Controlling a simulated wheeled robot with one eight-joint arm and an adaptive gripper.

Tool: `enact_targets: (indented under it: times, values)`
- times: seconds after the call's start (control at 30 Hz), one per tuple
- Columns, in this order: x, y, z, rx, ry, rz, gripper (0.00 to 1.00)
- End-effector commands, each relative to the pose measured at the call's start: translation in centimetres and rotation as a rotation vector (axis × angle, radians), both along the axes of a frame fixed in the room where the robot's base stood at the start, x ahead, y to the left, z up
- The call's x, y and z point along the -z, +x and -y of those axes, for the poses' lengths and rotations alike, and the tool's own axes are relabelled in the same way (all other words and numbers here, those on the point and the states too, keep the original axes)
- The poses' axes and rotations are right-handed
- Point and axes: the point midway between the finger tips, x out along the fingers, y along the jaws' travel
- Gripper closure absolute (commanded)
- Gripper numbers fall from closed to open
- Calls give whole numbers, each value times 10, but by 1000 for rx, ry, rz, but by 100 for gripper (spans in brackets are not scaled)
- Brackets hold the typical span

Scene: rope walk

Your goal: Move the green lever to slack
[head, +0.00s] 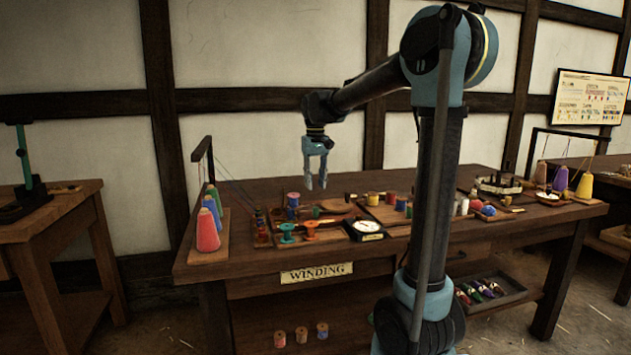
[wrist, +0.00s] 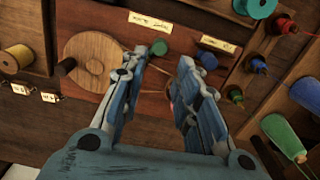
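My gripper (head: 315,186) hangs fingers down above the winding bench, and nothing shows between its fingers. In the wrist view my gripper (wrist: 172,60) is open, its two blue fingers apart. A round green knob (wrist: 158,47), which looks like the top of the green lever, shows just beyond the left fingertip. A blue knob (wrist: 207,60) is just beyond the right fingertip. Each knob has a pale label near it, too small to read. The lever's shaft and its setting cannot be made out; the fingers cover part of the board.
A wooden wheel (wrist: 85,50) lies left of the fingers. Red, blue and green thread cones (wrist: 282,135) stand at the right. The bench (head: 245,262) also holds spools, a round dial (head: 367,227) and a rack of large cones (head: 208,232) at its left end.

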Motion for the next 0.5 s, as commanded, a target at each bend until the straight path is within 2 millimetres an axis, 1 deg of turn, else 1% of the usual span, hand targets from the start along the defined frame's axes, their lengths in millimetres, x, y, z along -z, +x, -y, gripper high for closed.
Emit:
enact_targets:
  times: [0.5]
  values:
    - [60, 0, 1, 1, 0, 0, 71]
